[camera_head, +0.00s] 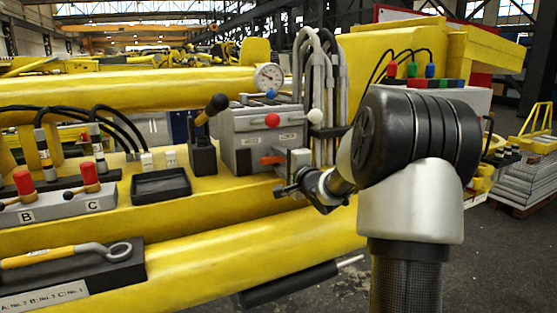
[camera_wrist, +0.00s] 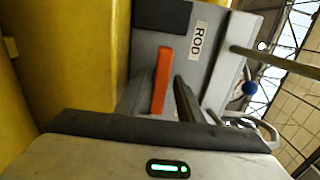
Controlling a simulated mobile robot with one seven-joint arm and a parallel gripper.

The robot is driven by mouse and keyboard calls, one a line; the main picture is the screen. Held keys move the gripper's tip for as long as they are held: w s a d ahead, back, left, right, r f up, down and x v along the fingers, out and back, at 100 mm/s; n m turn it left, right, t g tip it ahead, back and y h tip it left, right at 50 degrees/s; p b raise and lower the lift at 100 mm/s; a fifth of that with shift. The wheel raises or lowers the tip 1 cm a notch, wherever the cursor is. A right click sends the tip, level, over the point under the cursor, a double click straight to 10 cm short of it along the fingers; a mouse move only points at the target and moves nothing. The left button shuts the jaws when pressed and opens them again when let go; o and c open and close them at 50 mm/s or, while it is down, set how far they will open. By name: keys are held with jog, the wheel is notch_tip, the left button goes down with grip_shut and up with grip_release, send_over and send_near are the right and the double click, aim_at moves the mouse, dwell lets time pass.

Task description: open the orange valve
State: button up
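The orange valve (camera_head: 272,160) is a flat orange lever on the front of the grey control block (camera_head: 238,143) in the head view. In the wrist view the orange lever (camera_wrist: 161,80) stands as a straight bar beside the ROD label. My gripper (camera_head: 284,184) is at the front of the block, just below and right of the lever. In the wrist view my gripper (camera_wrist: 166,84) has one finger on each side of the lever. The fingers are apart, with a gap visible on the right side of the lever. Contact on the left side cannot be told.
A pressure gauge (camera_head: 268,77) and a red knob (camera_head: 272,119) are on the block. Hoses (camera_head: 320,70) rise behind it. A black-knobbed lever (camera_head: 207,112) and a black tray (camera_head: 160,186) are to the left. The yellow boom (camera_head: 200,270) runs below.

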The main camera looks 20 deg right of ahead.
jog(key=shift+c, duration=0.2)
grip_shut()
